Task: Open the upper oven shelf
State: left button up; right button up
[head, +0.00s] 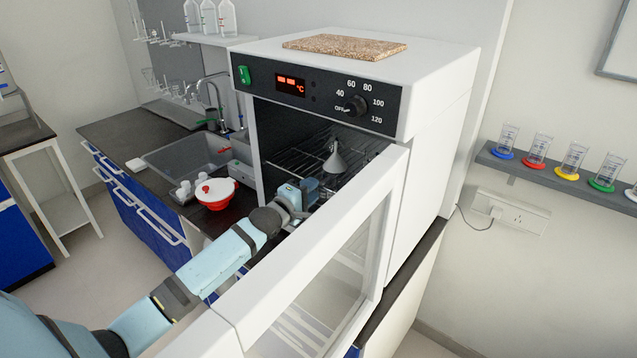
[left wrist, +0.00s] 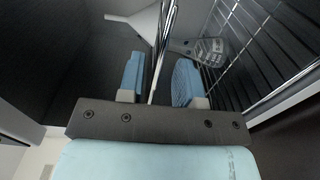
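The white oven (head: 425,100) stands on the counter with its glazed door (head: 340,245) swung open towards me. The upper wire shelf (head: 290,160) is inside the oven, and a grey funnel (head: 335,161) stands on it. My left gripper (head: 307,190) is at the oven's opening, at the shelf's front. In the left wrist view my left gripper (left wrist: 160,82) is open, with its blue fingers apart. A thin shelf bar (left wrist: 164,50) runs between or just beyond them; I cannot tell whether they touch it. The wire grid (left wrist: 265,50) spreads to the right. My right gripper is not in view.
A red pot with a white lid (head: 215,194) stands on the counter left of the oven, beside the sink (head: 190,155). A cork board (head: 345,46) lies on the oven. A wall shelf (head: 550,178) at right holds several glasses.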

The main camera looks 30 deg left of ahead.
pick_arm(q)
jog(key=shift+w+d, duration=0.15)
jog(key=shift+w, duration=1.55)
grip_shut()
